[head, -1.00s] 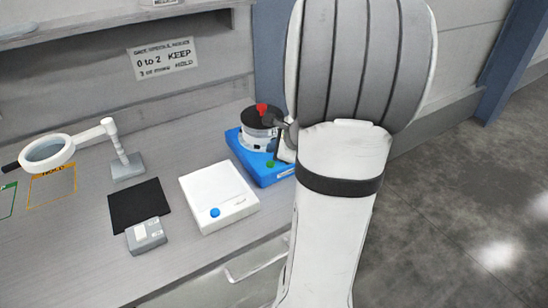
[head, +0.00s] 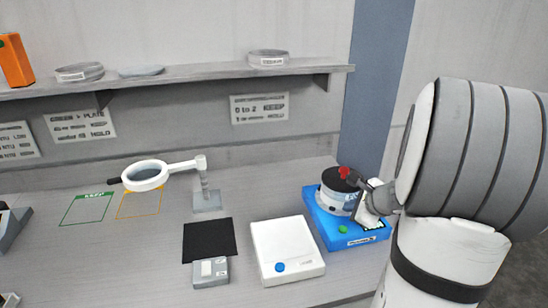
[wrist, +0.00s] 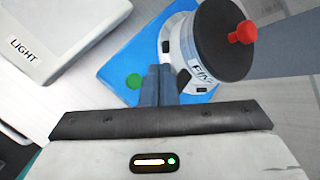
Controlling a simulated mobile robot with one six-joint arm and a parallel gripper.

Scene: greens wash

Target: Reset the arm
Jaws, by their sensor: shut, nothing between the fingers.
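My gripper shows in the wrist view (wrist: 160,84) with its two dark fingers together and nothing between them. In that view the fingers overlap the blue base (wrist: 117,62) of a round device with a black top (wrist: 222,38) and a red knob (wrist: 243,33). In the head view my arm comes in from the right, and the gripper end is beside the round device (head: 338,198), partly in front of its blue base (head: 330,236). I cannot tell whether the fingers touch it.
A white box (head: 288,245) with a blue button stands left of the blue base; a black mat (head: 208,238) and a small grey box (head: 211,272) lie further left. A magnifier on a stand (head: 206,201) is behind them. A shelf (head: 200,77) runs above the bench.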

